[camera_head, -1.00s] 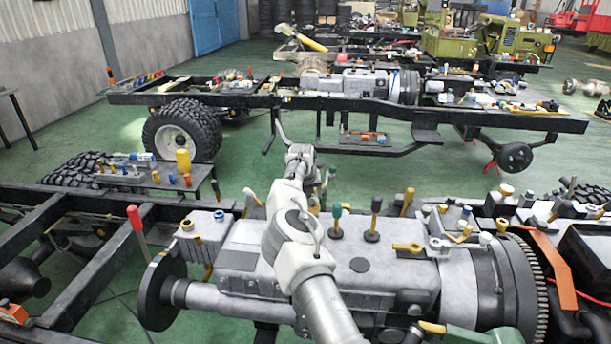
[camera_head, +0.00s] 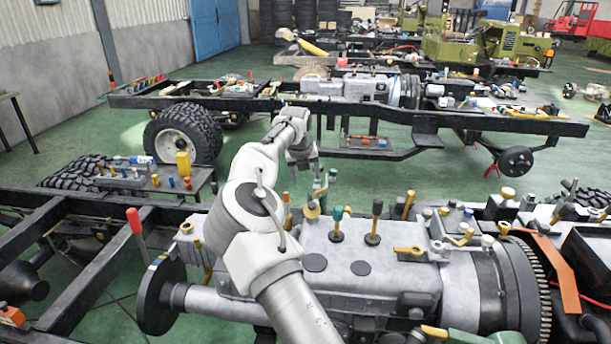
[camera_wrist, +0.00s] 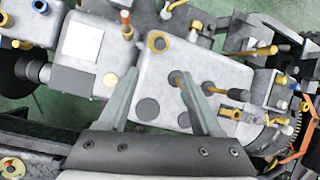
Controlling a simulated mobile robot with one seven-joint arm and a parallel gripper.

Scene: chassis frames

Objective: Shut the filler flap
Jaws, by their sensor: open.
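A round tan-yellow ring with a grey centre, which looks like the filler flap (camera_wrist: 159,42), is on the grey gearbox housing, beyond my fingertips in the wrist view. In the head view the likely flap (camera_head: 311,209) stands at the housing's back edge, just right of my arm. Whether it is raised or lying flat is hard to tell. My gripper (camera_wrist: 158,76) is open and empty above the housing, its two grey-green fingers apart. In the head view my gripper (camera_head: 318,183) is small and partly merges with the parts behind it.
Green-topped and dark knobs (camera_head: 337,222) rise from the housing (camera_head: 340,265) right of the flap. A red-handled lever (camera_head: 135,220) stands at the left. A small bench with bottles (camera_head: 150,182) is behind left. Open green floor lies between the two chassis frames.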

